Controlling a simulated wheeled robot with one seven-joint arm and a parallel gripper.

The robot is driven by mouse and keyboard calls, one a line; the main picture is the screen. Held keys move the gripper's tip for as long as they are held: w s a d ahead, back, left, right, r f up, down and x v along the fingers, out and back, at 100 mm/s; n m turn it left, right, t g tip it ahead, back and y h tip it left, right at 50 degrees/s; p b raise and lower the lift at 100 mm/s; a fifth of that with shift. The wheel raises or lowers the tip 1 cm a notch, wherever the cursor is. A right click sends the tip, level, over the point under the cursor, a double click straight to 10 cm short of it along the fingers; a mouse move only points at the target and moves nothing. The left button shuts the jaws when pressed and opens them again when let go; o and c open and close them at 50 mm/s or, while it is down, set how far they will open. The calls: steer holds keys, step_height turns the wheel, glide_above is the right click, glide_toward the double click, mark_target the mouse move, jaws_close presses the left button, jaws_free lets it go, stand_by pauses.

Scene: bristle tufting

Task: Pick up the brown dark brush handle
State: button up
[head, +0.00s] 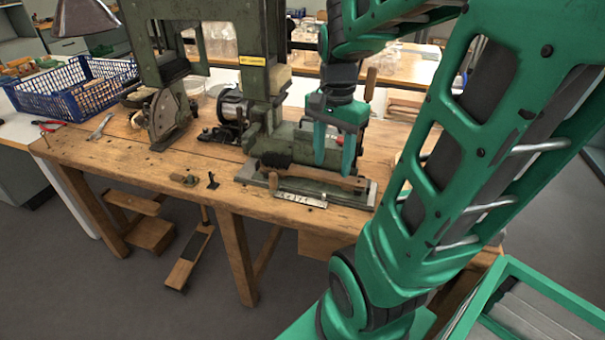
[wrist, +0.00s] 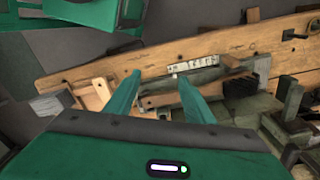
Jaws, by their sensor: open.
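A brush with a brown wooden handle (head: 302,171) and dark bristles at its left end lies across the grey metal base of the green machine, near the table's front edge. In the wrist view the brown handle (wrist: 160,100) shows between and beyond my fingers, with the dark bristles to the right. My gripper (head: 333,168) is open and points down over the right half of the handle. In the wrist view my gripper's two fingers (wrist: 159,76) are apart with nothing held. My fingers cover parts of the handle, and I cannot tell whether they touch it.
A steel ruler-like strip (head: 301,199) lies in front of the handle. The green machine (head: 255,90) rises close behind. A blue crate (head: 75,92), red-handled pliers (head: 47,126) and small tools lie left. The wooden table (head: 110,165) has clear room at its left front.

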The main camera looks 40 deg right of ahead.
mark_target(318, 173)
steer(key=w+d+f+m, duration=0.2)
steer(key=w+d+m, duration=0.5)
steer(key=w+m, duration=0.5)
steer(key=shift+m, duration=0.7)
steer(key=f, duration=0.7)
steer(key=s+f, duration=0.1)
steer(key=f, duration=0.3)
steer(key=c, duration=1.2)
steer(key=shift+o, duration=0.2)
steer(key=shift+r, duration=0.1)
